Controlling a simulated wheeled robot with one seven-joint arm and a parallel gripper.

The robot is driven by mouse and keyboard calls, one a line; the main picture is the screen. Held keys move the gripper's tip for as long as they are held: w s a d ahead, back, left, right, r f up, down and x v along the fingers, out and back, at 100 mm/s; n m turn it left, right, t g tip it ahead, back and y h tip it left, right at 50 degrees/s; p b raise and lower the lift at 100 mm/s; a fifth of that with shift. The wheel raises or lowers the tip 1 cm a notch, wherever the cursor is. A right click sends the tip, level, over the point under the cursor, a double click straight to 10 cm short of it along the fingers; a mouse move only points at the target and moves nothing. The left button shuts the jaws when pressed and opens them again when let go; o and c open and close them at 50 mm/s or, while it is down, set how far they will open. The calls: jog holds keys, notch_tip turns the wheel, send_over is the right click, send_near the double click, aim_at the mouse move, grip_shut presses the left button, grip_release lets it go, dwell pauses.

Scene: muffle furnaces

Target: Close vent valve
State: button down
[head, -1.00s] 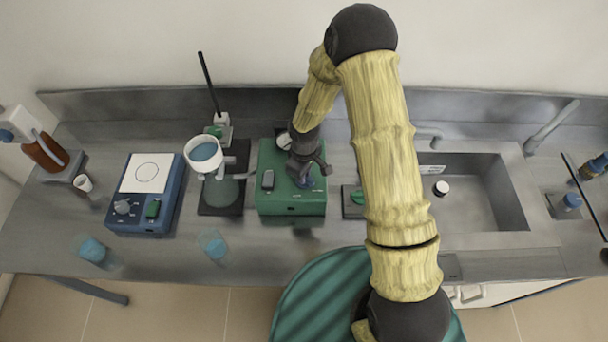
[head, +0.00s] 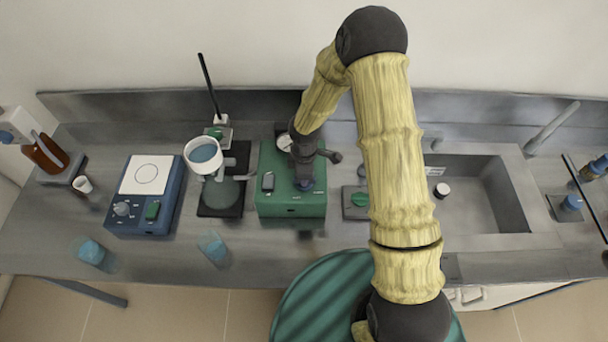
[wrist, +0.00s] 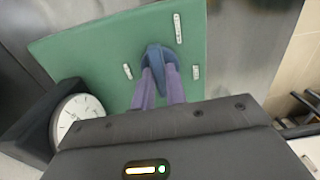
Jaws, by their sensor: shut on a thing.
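The green box (head: 280,207) stands mid-bench, with labels on its top face; it fills much of the wrist view (wrist: 95,55). The vent valve appears to be the blue knob (wrist: 153,52) on that top face. My gripper (wrist: 160,72) points down at the box, its two purple fingers shut on the blue knob. The fingers cover part of the knob. In the head view my gripper (head: 305,184) hides most of the knob.
A round dial gauge (wrist: 78,117) sits at the box's back edge. A stand with a filter funnel (head: 203,153) and a blue hotplate (head: 146,205) are left; a sink (head: 480,195) is right.

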jog(key=shift+w+r, duration=0.1)
jog(key=shift+w, duration=0.05)
jog(key=c, duration=1.4)
grip_release()
jog(key=shift+c, duration=0.2)
notch_tip(320, 180, up, 17)
jog(key=b, duration=0.2)
jog(key=shift+r, duration=0.15)
